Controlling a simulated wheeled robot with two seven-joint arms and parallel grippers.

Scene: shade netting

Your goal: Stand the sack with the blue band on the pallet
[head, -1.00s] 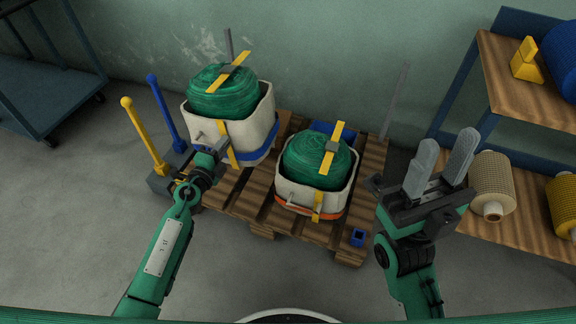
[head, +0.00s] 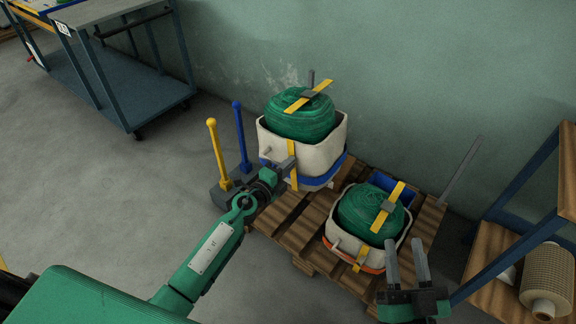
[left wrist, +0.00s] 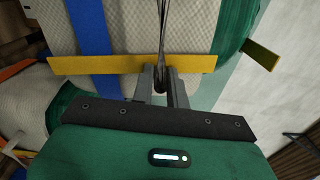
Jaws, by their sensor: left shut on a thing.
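The sack with the blue band (head: 328,152) is a pale open sack holding a green netting roll, with a yellow strap down its side. It is upright at the back left of the pallet (head: 285,218); whether its base rests on the boards I cannot tell. My left gripper (head: 282,172) is at its front near the yellow strap. In the left wrist view my left gripper (left wrist: 162,84) is shut on a dark strap loop against the sack (left wrist: 190,40), beside the blue band (left wrist: 92,35). My right gripper (head: 406,262) is open and empty, in front of the orange-banded sack (head: 345,238).
The orange-banded sack stands upright on the pallet's right part, with a blue bin (head: 392,182) behind it. A yellow post (head: 218,150) and a blue post (head: 241,135) rise left of the pallet. A trolley (head: 130,85) is far left; a shelf (head: 500,232) is right.

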